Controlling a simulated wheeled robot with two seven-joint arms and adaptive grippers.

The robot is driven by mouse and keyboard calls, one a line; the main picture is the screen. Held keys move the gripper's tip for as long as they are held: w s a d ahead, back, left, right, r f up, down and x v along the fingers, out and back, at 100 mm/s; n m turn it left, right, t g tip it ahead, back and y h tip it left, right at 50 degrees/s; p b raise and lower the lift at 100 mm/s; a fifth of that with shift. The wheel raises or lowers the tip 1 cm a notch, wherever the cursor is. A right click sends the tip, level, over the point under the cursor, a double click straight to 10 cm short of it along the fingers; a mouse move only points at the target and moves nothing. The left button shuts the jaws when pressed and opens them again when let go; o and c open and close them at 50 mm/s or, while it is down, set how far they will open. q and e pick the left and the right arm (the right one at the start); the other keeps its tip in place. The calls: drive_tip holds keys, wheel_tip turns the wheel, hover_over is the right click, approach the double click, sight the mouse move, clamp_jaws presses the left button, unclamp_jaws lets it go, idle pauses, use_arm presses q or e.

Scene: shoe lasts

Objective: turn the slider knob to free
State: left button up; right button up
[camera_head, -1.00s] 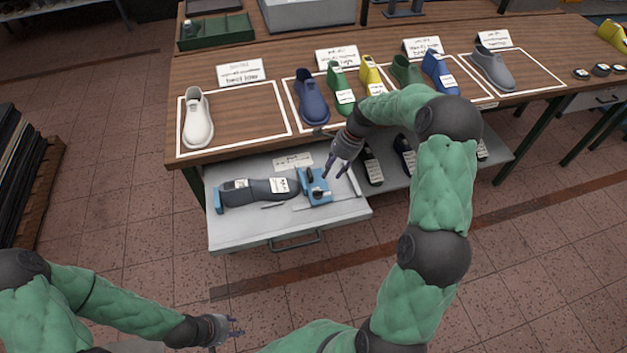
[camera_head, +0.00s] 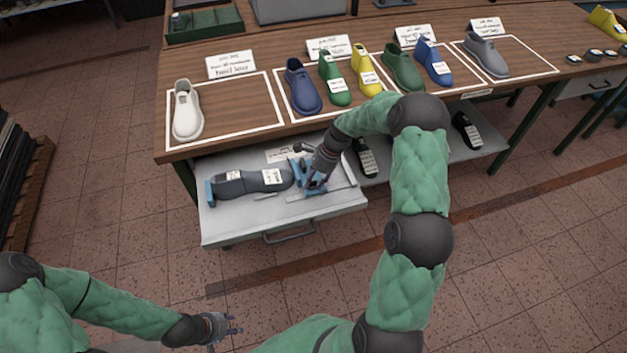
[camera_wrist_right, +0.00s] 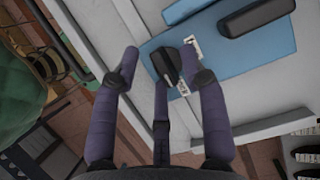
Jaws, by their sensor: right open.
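The black slider knob (camera_wrist_right: 167,65) sits on a blue slider plate (camera_wrist_right: 225,48) in the right wrist view, with small white labels beside it. My right gripper (camera_wrist_right: 158,68) is open, its purple fingers spread around the knob; I cannot tell whether they touch it. In the head view my right gripper (camera_head: 315,183) is over the blue fixture (camera_head: 296,168) in the drawer and hides the knob. A dark grey shoe last (camera_head: 238,184) lies left of it. My left gripper (camera_head: 230,325) is open and empty, low over the floor.
The open grey drawer (camera_head: 232,228) holds the fixture, below the wooden table (camera_head: 225,142). Shoe lasts, including a white one (camera_head: 187,112), a blue one (camera_head: 302,88) and a green one (camera_head: 402,67), stand on the table. Black lasts (camera_head: 466,130) lie on the shelf to the right.

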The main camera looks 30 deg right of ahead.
clamp_jaws()
drive_tip(key=shift+n+g+p, duration=0.5)
drive_tip(key=shift+n+p, duration=0.4)
drive_tip(key=shift+n, duration=0.3)
drive_tip(key=n+g+p, duration=0.1)
drive_tip(key=n, duration=0.2)
drive_tip(key=shift+w+n, duration=0.15)
drive_tip(key=shift+n, duration=0.15)
drive_tip(key=n+g, duration=0.1)
drive_tip(key=n, duration=0.1)
drive_tip(key=n+g+h+p, duration=0.1)
drive_tip(key=n, duration=0.2)
drive_tip(key=shift+w+n, duration=0.1)
drive_tip(key=shift+n, duration=0.2)
drive_tip(key=n+h, duration=0.1)
drive_tip(key=n, duration=0.2)
drive_tip(key=n+g+h, duration=0.1)
drive_tip(key=n, duration=0.2)
drive_tip(key=shift+w+f, duration=0.1)
drive_tip(key=shift+n, duration=0.3)
